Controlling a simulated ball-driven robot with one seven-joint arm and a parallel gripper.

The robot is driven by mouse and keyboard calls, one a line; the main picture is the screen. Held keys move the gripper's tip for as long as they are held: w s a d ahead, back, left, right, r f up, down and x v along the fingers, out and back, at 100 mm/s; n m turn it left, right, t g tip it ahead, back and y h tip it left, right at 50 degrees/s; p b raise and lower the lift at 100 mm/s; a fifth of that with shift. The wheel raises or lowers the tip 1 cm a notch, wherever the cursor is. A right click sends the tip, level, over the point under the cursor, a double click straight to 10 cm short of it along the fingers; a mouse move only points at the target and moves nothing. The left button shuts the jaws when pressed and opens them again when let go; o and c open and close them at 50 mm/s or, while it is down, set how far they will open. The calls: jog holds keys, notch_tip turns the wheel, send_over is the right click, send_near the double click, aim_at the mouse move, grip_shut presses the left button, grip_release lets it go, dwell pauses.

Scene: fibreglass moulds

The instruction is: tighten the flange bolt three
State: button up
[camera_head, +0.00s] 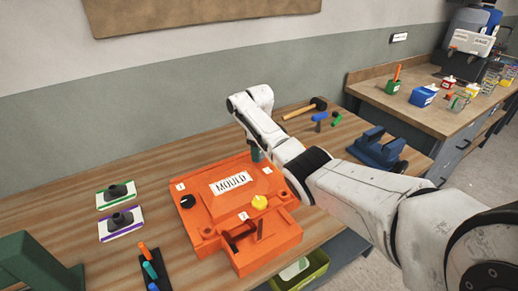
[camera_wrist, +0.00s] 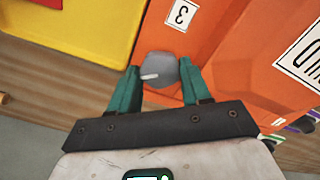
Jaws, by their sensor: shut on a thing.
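The orange mould (camera_head: 230,207) lies on the wooden bench with a white MOULD label on top. In the wrist view, a grey bolt head (camera_wrist: 158,69) sits at its edge beside the white tag marked 3 (camera_wrist: 182,13). The green fingers of my gripper (camera_wrist: 160,78) are closed on both sides of this bolt head. In the head view my gripper (camera_head: 255,154) is at the mould's far edge, mostly hidden by my arm.
A hammer (camera_head: 304,109) and a blue vice (camera_head: 377,148) are on the bench to the right. Two dark-handled tools (camera_head: 118,191) (camera_head: 120,220) rest on white pads at left. A yellow surface (camera_wrist: 65,28) is close by in the wrist view.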

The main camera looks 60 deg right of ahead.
jog(key=m, duration=0.4)
jog(key=shift+r+m+p, duration=0.1)
jog(key=shift+m+p, duration=0.2)
jog(key=shift+p, duration=0.1)
jog(key=m, duration=0.5)
jog(key=shift+w, duration=0.1)
jog(key=m, duration=0.5)
jog(key=shift+m, duration=0.4)
jog(key=m+b, duration=0.1)
jog(key=m, duration=0.4)
jog(key=m+b, duration=0.1)
jog(key=m, duration=0.5)
jog(key=m+b, duration=0.1)
jog(key=m, duration=0.4)
jog(key=m+b, duration=0.2)
jog(key=m, duration=0.3)
jog(key=shift+m, duration=0.4)
jog(key=m+b, duration=0.1)
jog(key=m, duration=0.4)
jog(key=shift+b, duration=0.35)
